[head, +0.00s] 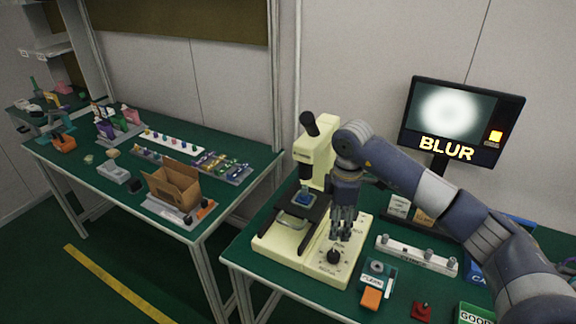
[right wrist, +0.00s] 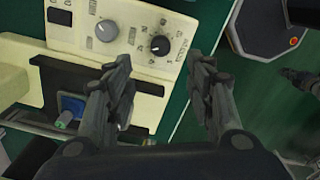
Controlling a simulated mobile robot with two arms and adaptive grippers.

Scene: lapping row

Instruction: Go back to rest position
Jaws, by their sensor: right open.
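My right gripper (head: 343,222) is open and empty above the control end of a cream microscope (head: 322,150), close to its black focus knob (head: 334,256). In the right wrist view the open fingers (right wrist: 164,85) frame the microscope's edge, with the black knob (right wrist: 160,45) and a grey knob (right wrist: 107,31) beyond them. No contact with a knob is visible. A blue part (head: 303,196) sits on the microscope's stage. The monitor (head: 451,115) shows a blurred white disc and the word BLUR. My left gripper is not in view.
A CLEAN block (head: 372,280) with an orange piece, a red piece (head: 421,311) and a GOOD tray (head: 476,314) lie at the front right. A white rack (head: 417,254) stands behind them. The left table holds a cardboard box (head: 173,186) and several small parts.

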